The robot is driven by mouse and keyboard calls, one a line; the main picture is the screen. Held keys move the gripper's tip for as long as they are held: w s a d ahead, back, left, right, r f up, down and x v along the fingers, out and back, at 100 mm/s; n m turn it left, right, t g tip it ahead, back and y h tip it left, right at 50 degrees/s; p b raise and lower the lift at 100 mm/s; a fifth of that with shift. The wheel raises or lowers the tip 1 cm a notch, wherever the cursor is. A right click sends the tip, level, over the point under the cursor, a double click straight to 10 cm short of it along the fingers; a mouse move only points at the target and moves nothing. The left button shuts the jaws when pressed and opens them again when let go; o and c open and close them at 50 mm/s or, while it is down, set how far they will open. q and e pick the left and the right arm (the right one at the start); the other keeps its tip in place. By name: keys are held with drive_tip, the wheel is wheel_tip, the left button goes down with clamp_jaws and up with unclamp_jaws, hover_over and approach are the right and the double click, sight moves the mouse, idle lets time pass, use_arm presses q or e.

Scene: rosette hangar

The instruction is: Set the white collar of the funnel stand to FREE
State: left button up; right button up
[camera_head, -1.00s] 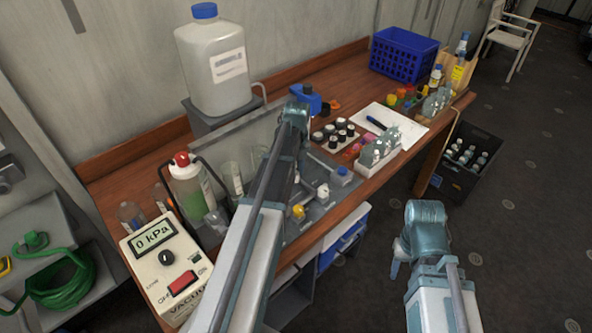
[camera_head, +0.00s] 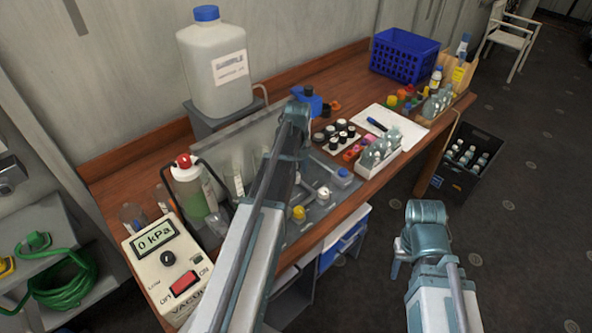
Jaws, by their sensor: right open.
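The funnel stand (camera_head: 318,207) is a grey fixture on the bench, partly hidden behind my left arm. Its white collar (camera_head: 324,193) shows between a yellow collar (camera_head: 298,213) and a blue one (camera_head: 343,173). The collar's markings are too small to read, so its setting cannot be told. My left arm reaches over the stand's left side; its gripper is hidden behind the arm. My right gripper (camera_head: 396,268) is open and empty, in front of the bench over the floor, to the right of and well apart from the collar.
A vacuum unit (camera_head: 164,262) reading 0 kPa stands front left. A large white jug (camera_head: 214,68) is behind. Black-capped vials (camera_head: 335,134), a vial rack (camera_head: 380,158), and a blue basket (camera_head: 403,55) stand to the right. A black crate (camera_head: 468,160) is on the floor.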

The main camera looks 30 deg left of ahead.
use_arm(q)
wheel_tip(320, 180, up, 13)
drive_tip(key=p, duration=1.2)
drive_tip(key=shift+w+d+f, duration=0.1)
drive_tip(key=shift+d, duration=0.1)
drive_tip(key=s+d+f+n+b, duration=0.2)
drive_tip(key=s+d+n, duration=0.4)
drive_tip(key=d, duration=0.3)
drive_tip(key=s+d+f+n+b, duration=0.2)
drive_tip(key=s+d+n, duration=0.4)
drive_tip(key=d+n, duration=0.2)
drive_tip(key=s+d+f+n+y+b, duration=0.1)
drive_tip(key=s+d+f+n+b, duration=0.1)
drive_tip(key=s+d+n, duration=0.4)
drive_tip(key=s+d+f, duration=0.1)
drive_tip(key=d, duration=0.4)
drive_tip(key=shift+n+b, duration=0.4)
